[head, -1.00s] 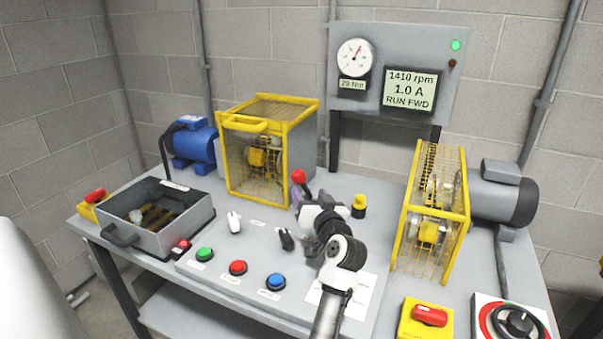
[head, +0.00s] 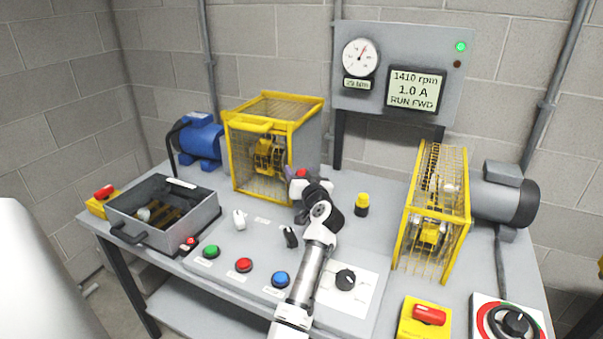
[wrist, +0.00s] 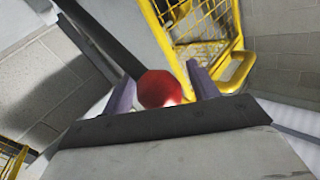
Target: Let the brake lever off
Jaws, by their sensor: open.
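The brake lever's red knob (head: 302,173) stands in front of the left yellow guard in the head view. Most of its stem is hidden there behind my gripper (head: 300,186). In the wrist view the red knob (wrist: 160,89) sits between the two purple fingers of my gripper (wrist: 160,80). The fingers are open, with a gap visible on the knob's right side. A dark stem runs from the knob to the upper left. I cannot tell whether a finger touches the knob.
Yellow mesh guards stand left (head: 262,155) and right (head: 432,215) of my arm. A yellow-topped post (head: 362,203) is just right of my gripper. Green (head: 211,251), red (head: 244,265) and blue (head: 281,279) buttons line the front. The panel display (head: 414,90) reads 1410 rpm, RUN FWD.

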